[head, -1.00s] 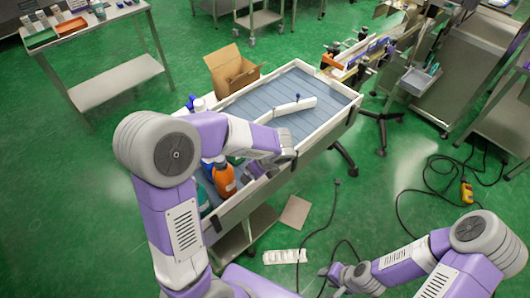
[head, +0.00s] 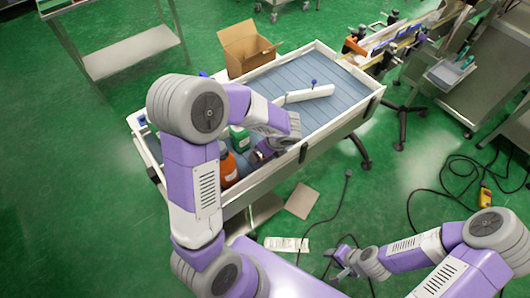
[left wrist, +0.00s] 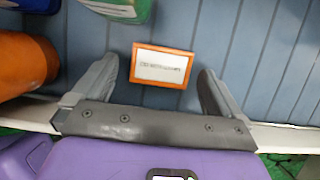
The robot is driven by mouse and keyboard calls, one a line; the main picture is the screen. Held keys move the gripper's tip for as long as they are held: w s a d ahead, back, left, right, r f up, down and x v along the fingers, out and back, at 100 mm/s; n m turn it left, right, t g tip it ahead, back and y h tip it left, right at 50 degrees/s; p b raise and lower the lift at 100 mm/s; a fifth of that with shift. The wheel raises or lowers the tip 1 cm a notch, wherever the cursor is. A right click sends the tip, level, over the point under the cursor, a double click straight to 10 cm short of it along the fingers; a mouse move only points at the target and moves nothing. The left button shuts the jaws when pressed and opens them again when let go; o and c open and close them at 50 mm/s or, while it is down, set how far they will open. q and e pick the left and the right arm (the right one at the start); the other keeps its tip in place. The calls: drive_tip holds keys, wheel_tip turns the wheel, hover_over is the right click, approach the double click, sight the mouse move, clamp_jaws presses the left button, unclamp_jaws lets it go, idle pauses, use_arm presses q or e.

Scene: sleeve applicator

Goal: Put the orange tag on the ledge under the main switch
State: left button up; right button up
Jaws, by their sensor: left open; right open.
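An orange-edged tag (left wrist: 161,66) with a white printed label lies on the blue-grey slatted conveyor surface (left wrist: 255,35), in the left wrist view. My left gripper (left wrist: 160,78) is open, with one finger on each side of the tag and gaps on both sides. In the head view my left gripper (head: 258,156) is low over the near part of the conveyor, mostly covered by my arm. The tag cannot be made out there. My right gripper (head: 338,262) is open and empty above the floor. I cannot make out the main switch or its ledge.
A white bar (head: 306,94) crosses the conveyor farther on. A cardboard box (head: 246,47) is behind it. Black cables (head: 412,207) and a cardboard sheet (head: 302,201) lie on the floor.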

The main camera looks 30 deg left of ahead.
use_arm(q)
drive_tip(key=shift+a+f, duration=0.1)
drive_tip(key=shift+f, duration=0.25)
drive_tip(key=shift+w+r, duration=0.1)
drive_tip(key=shift+r, duration=0.05)
drive_tip(key=c, duration=1.1)
